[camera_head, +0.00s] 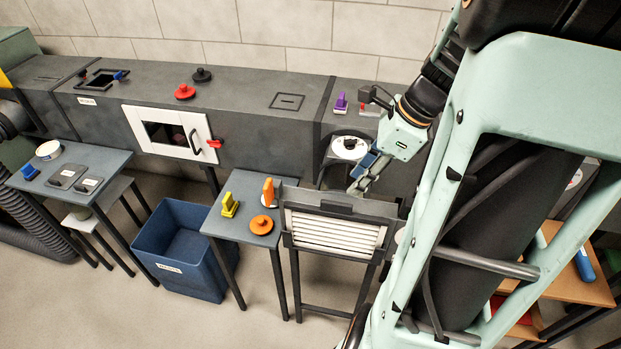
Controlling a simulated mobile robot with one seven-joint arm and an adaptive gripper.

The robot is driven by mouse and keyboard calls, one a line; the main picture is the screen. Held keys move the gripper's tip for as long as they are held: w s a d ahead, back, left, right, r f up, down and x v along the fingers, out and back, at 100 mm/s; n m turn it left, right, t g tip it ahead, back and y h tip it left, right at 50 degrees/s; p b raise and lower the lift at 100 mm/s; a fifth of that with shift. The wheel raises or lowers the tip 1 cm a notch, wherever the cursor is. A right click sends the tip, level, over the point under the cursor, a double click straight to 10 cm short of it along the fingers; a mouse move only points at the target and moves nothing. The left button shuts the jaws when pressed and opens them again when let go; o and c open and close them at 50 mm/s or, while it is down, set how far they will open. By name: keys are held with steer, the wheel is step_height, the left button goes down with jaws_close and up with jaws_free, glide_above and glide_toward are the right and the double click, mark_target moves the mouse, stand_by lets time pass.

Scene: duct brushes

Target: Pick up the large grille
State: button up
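The large grille (334,235) is a panel of white slats in a dark frame, with a dark handle-like block at the middle of its top edge. It leans nearly upright on a dark stand right of centre. My gripper (357,186) points down just behind and above the grille's top edge, right of the block. Whether it touches the grille cannot be told. Its fingertips are small and partly hidden, so their opening is unclear.
A small table (240,228) with orange and yellow items stands left of the grille. A blue bin (165,262) is on the floor further left. The long grey duct (260,145) runs behind. My arm covers much of the right side.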

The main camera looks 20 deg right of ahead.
mark_target(339, 203)
steer(key=x, duration=0.4)
steer(key=shift+f, duration=0.15)
steer(key=shift+d+x, duration=0.2)
steer(key=shift+x, duration=2.8)
steer(key=shift+w, duration=0.1)
jaws_close()
